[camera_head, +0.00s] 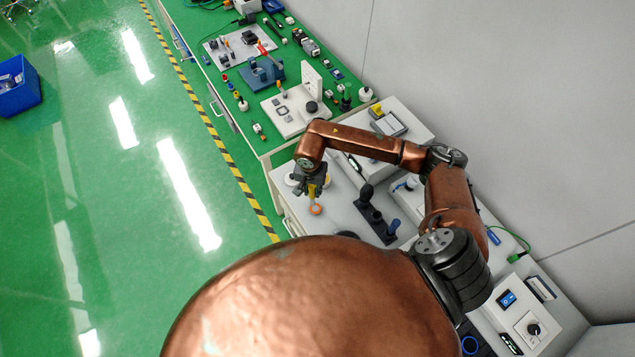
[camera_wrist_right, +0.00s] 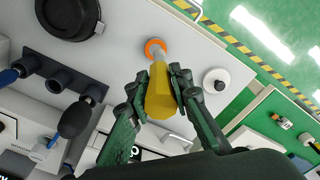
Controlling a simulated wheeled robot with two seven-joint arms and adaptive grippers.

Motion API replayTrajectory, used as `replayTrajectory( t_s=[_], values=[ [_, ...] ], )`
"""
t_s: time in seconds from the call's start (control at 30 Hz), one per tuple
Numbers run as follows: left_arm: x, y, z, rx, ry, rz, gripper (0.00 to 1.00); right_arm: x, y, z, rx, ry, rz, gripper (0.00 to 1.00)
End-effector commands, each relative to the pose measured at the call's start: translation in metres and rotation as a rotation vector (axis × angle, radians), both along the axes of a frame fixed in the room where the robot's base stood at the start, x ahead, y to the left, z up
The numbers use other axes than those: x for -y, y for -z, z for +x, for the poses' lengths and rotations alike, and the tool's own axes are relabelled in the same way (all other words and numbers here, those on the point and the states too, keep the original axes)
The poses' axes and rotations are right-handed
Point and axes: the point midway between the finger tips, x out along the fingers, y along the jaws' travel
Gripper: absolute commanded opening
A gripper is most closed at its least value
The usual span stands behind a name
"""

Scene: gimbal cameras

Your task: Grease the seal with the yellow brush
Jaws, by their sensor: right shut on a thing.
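My right gripper (camera_head: 317,186) is shut on the yellow brush (camera_wrist_right: 160,95) and holds it over the light grey worktop. In the right wrist view the gripper (camera_wrist_right: 155,88) has a finger on each side of the yellow handle. An orange ring (camera_head: 316,209), which looks like the seal, shows just beyond the brush end; it also shows in the wrist view (camera_wrist_right: 150,45). The brush tip overlaps the ring in the wrist view, and I cannot tell whether they touch. My left gripper is not in view.
A black holder (camera_head: 383,229) with sockets carries dark and blue-handled tools. A round black dish (camera_wrist_right: 68,14) stands near it. A white disc with a dark knob (camera_wrist_right: 216,80) sits near the worktop edge. The green bench (camera_head: 235,132) behind holds several parts.

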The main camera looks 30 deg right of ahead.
Motion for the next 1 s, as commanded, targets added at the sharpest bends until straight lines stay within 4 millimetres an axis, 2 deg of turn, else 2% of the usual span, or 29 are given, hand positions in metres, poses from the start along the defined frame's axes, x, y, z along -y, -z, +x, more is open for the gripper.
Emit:
replayTrajectory(
  t_s=[0.1,0.3,1.0],
  values=[
    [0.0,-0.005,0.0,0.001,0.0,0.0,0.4,0.001,-0.013,0.001,0.002,0.001,-0.002,0.0],
    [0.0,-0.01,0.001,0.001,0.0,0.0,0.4,0.002,-0.026,0.0,0.001,0.002,-0.001,0.0],
    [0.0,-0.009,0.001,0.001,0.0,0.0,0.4,0.001,-0.026,0.0,0.001,0.002,-0.001,0.0]
  ],
)
